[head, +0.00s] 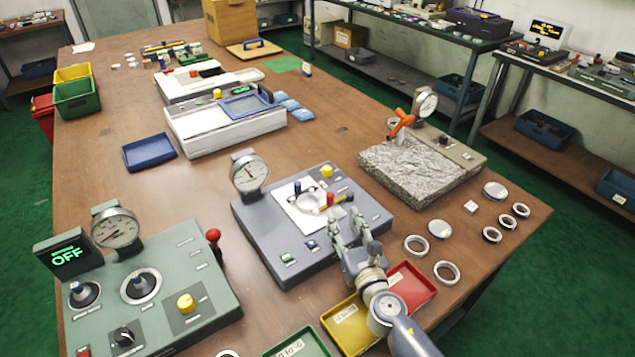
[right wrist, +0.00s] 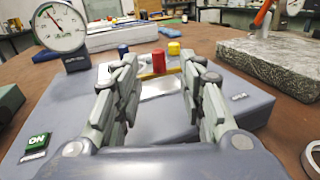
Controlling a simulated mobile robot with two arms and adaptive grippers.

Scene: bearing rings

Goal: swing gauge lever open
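The blue-grey gauge station (head: 272,226) stands mid-table with a round dial (head: 249,172). On its pale plate (head: 290,212) are a ring (head: 306,203), a blue post and a red knob (head: 330,199). A yellow-and-dark bar lies beside the red knob; I cannot tell clearly how it joins the lever. In the right wrist view the red knob (right wrist: 158,62) stands upright beyond my fingers, between them in the picture. My right gripper (head: 350,228) is open and empty over the station's front right; it also shows in the wrist view (right wrist: 163,78). My left gripper is out of view.
A green control box (head: 150,285) with a red-tipped lever stands at left. A granite block (head: 415,168) with another dial is at right. Red (head: 412,286) and yellow (head: 345,316) trays lie under my right arm. Several loose rings lie at right.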

